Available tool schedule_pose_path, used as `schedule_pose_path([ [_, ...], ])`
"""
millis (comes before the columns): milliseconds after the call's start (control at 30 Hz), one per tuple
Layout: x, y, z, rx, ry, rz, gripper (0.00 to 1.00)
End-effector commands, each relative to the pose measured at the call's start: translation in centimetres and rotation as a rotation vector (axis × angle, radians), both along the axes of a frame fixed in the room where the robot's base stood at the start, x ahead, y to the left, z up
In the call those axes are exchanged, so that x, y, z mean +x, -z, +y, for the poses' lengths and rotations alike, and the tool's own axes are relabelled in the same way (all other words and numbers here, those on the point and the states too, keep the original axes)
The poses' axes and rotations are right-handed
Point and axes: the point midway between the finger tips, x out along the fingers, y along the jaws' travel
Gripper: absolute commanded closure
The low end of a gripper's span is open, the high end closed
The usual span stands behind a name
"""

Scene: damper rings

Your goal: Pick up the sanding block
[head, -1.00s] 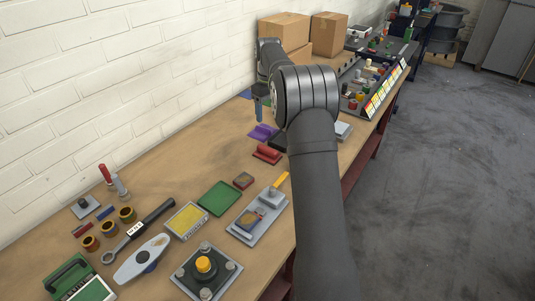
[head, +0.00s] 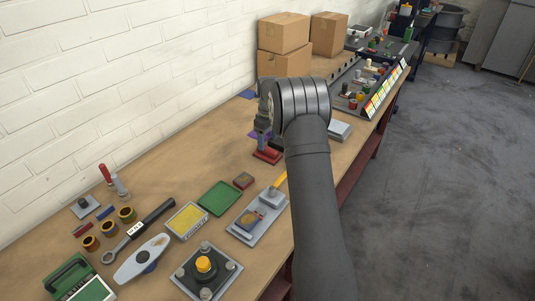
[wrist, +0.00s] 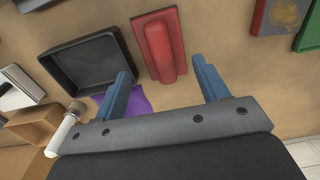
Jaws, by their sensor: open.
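A red block with a raised rounded grip along its top, which looks like the sanding block, (head: 268,156) lies flat on the workbench (head: 150,185). In the wrist view the red block (wrist: 161,48) lies ahead of and between the blue fingers. My gripper (wrist: 163,88) is open and empty, with a wide gap between its fingers. In the head view my gripper (head: 263,139) points down close above the red block and partly overlaps its far side. I cannot tell whether the fingers touch the bench.
A black tray (wrist: 76,62) lies left of the red block, with a purple sheet (wrist: 137,101) near the left finger. A small dark-red block (head: 243,180) and a green tray (head: 219,198) lie nearer the camera. Cardboard boxes (head: 284,34) stand farther back.

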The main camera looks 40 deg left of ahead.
Motion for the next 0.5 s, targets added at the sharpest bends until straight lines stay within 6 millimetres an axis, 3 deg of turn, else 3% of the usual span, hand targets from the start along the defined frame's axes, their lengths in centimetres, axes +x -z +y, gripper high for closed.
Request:
schedule_pose_path([
  [167,-0.2,1.4,0.0,-0.002,0.0,0.002,0.33],
  [400,-0.4,4.9,0.0,-0.002,0.0,0.002,0.33],
  [500,-0.3,5.3,0.0,0.0,0.0,0.0,0.33],
])
